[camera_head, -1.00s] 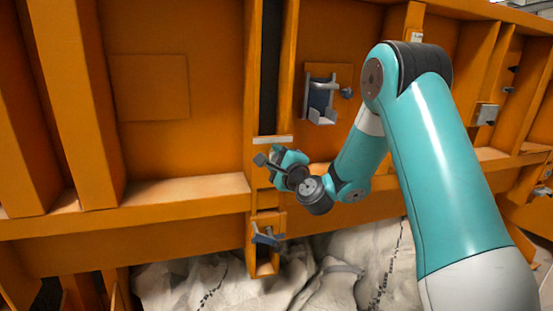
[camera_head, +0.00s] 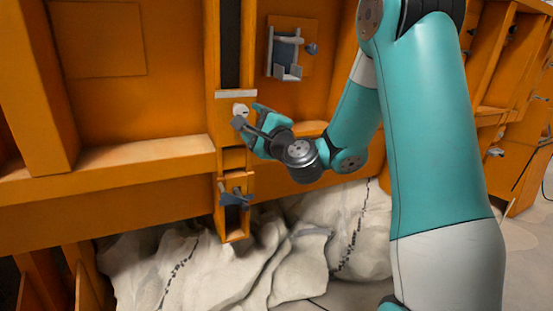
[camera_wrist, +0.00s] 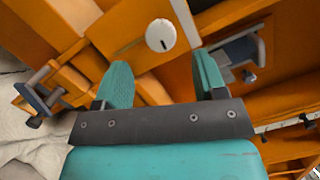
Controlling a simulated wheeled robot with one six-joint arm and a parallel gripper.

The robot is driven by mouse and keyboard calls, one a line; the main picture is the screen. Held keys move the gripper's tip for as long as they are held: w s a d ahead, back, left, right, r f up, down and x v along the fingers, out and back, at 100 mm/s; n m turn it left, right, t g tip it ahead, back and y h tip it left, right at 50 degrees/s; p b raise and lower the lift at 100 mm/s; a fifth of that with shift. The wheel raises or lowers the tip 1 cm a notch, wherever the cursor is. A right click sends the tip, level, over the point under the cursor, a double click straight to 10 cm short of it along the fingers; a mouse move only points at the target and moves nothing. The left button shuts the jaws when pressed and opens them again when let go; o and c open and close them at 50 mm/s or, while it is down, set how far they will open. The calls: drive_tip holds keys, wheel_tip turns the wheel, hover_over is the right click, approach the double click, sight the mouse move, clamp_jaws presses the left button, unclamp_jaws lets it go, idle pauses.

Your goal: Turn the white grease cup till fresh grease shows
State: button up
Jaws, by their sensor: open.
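The white grease cup (camera_wrist: 161,35) is a small round white knob with a dark slot, on the orange frame. In the wrist view it lies just past my open gripper (camera_wrist: 160,82), roughly centred between the two teal fingers and not touched by them. In the head view the cup (camera_head: 240,109) sits on the orange post below a pale strip, partly hidden by my gripper (camera_head: 248,116). No grease can be made out on or around the cup.
A blue-grey clamp (camera_head: 236,198) sits lower on the same post. A grey bracket with a knob (camera_head: 286,52) is mounted at upper right. An orange ledge (camera_head: 120,168) runs along the wall. Pale crumpled sacks (camera_head: 210,275) lie below.

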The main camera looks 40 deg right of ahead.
drive_tip(key=b+v, duration=0.8)
drive_tip(key=v, duration=0.2)
drive_tip(key=shift+b, duration=0.4)
